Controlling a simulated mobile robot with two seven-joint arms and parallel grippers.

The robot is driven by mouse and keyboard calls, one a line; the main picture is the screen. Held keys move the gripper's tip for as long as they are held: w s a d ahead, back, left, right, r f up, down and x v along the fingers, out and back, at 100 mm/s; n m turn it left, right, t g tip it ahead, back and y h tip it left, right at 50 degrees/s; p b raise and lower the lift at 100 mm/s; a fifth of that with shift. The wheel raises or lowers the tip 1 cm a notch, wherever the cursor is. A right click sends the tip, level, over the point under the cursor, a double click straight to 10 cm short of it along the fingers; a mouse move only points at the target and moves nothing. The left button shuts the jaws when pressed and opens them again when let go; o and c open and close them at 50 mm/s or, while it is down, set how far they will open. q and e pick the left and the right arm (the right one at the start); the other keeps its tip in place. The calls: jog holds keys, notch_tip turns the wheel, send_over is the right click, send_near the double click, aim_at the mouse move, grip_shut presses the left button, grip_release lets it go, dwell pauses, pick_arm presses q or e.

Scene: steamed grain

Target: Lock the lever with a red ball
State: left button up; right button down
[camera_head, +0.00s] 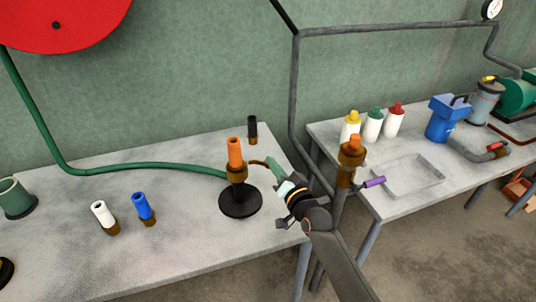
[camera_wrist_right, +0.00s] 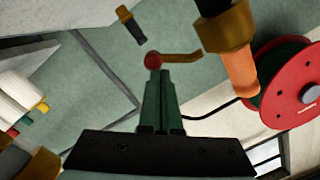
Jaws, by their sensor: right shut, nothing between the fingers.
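The lever's red ball (camera_wrist_right: 152,61) shows in the right wrist view at the end of a thin brass-coloured arm (camera_wrist_right: 182,57). In the head view the lever arm (camera_head: 257,162) reaches right from the orange-topped brass fitting (camera_head: 235,157) on a round black base; the ball cannot be made out there. My right gripper (camera_head: 272,163) is at the lever's outer end, its green fingers shut and empty. In the wrist view its fingertips (camera_wrist_right: 160,74) are right at the ball; I cannot tell whether they touch it. My left gripper is out of view.
White (camera_head: 103,217) and blue (camera_head: 143,208) nozzles stand left on the table, a black one (camera_head: 252,127) behind. A green hose (camera_head: 140,166) runs to the fitting. A second orange-topped fitting (camera_head: 351,151) with a purple handle (camera_head: 373,183) stands close right of my gripper.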

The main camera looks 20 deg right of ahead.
jog(key=f+m, duration=0.1)
jog(key=m, duration=0.1)
jog(key=a+f+m+b, duration=0.1)
jog(key=m, duration=0.2)
jog(key=f+m+b, duration=0.1)
jog(key=f+m, duration=0.1)
jog(key=shift+s+a, duration=0.1)
jog(key=shift+a, duration=0.15)
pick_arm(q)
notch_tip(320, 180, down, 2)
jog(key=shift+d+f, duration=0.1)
pick_arm(e)
jog(key=shift+r, duration=0.1)
jog(key=shift+d+r, duration=0.1)
